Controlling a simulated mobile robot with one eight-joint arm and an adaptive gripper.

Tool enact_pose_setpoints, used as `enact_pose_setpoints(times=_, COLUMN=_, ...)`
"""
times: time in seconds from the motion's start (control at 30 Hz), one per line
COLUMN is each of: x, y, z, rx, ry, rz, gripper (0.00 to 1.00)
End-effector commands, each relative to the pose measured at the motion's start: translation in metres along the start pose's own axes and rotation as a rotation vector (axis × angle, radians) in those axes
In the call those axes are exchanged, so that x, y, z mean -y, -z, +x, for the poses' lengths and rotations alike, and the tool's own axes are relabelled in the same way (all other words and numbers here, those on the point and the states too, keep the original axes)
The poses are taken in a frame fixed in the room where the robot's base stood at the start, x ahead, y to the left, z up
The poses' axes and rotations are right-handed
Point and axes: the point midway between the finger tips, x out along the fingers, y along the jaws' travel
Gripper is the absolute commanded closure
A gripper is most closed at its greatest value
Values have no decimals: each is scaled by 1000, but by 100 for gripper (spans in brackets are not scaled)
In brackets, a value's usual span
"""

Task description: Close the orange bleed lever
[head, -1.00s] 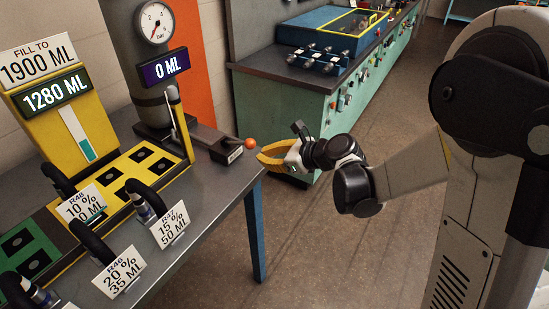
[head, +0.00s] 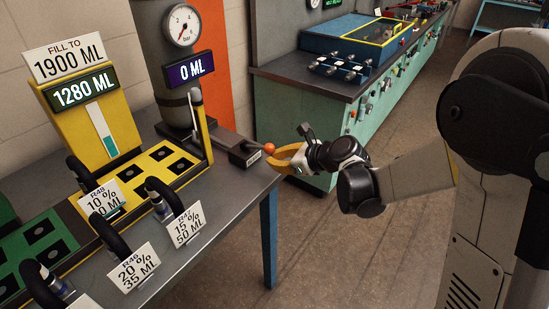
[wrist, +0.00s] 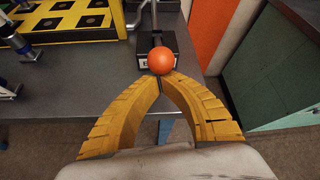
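The bleed lever's orange ball knob (head: 269,148) is at the right end of the bench, beside a small dark block (head: 244,154) with a white label. In the wrist view the orange knob (wrist: 161,61) is straight ahead, just beyond the fingertips, and hides part of the block. My gripper (head: 274,160) has curved yellow fingers and is at the knob. In the wrist view the fingertips of my gripper (wrist: 162,79) meet just below the knob with nothing seen between them. I cannot tell whether they touch the knob.
The grey bench (head: 222,183) carries a yellow panel (head: 160,168), black hoses and signs. A pressure gauge (head: 183,25) and a display reading 0 ML (head: 190,69) are above; another display reads 1280 ML (head: 82,91). A green cabinet (head: 290,113) stands behind. Floor at right is clear.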

Motion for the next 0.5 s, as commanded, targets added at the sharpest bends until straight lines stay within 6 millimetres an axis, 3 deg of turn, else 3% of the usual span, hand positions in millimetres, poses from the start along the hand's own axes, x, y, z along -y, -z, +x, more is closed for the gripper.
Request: enact_pose_setpoints(times=0.5, x=3, y=-16, z=-7, rx=-109, ry=-21, rz=-8, gripper=100)
